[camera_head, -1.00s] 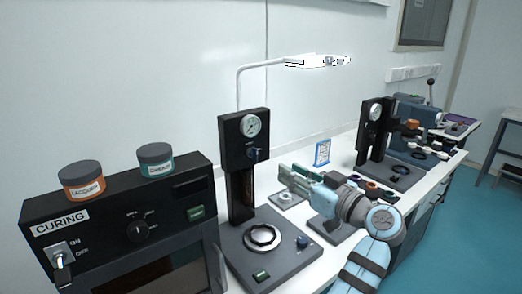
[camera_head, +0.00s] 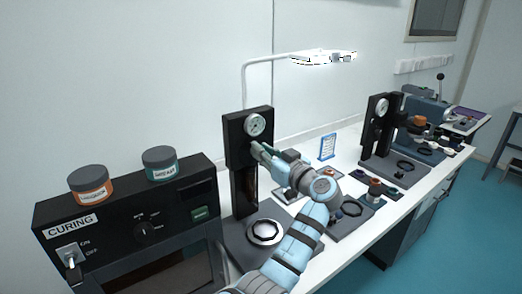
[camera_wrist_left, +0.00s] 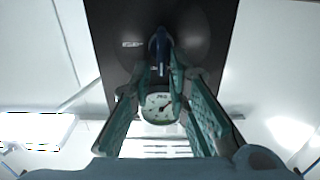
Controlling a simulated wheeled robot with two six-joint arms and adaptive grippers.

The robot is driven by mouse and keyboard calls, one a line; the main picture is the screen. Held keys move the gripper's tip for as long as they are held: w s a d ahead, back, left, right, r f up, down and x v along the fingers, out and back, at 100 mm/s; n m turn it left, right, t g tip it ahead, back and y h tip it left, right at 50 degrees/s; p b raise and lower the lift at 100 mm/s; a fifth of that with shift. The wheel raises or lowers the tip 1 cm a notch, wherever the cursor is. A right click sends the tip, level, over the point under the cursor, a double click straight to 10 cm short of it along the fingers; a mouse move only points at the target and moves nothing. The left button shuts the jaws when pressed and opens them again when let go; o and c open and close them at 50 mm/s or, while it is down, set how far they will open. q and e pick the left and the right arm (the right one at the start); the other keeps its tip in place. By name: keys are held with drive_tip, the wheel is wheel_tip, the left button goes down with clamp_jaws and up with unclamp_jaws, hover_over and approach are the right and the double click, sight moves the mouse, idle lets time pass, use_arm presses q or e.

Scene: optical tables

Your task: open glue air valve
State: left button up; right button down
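The black glue station (camera_head: 243,190) has a round gauge (camera_head: 255,125) near its top; the gauge also shows in the left wrist view (camera_wrist_left: 158,107). In the left wrist view a blue valve knob (camera_wrist_left: 160,48) stands on the black panel, between and just beyond the fingertips of my left gripper (camera_wrist_left: 162,72). In the head view my left gripper (camera_head: 258,149) is at the panel just below the gauge and hides the knob. Its fingers look apart, one on each side of the knob; contact is not clear. My right gripper is not in view.
A curing oven (camera_head: 125,225) stands at left with a lacquer jar (camera_head: 91,185) and a green-labelled jar (camera_head: 160,163) on top. A lamp (camera_head: 322,57) arches overhead. A small sign (camera_head: 327,146) and a second gauge station (camera_head: 375,128) stand farther right.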

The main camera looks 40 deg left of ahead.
use_arm(q)
clamp_jaws()
drive_tip(key=shift+a, duration=0.15)
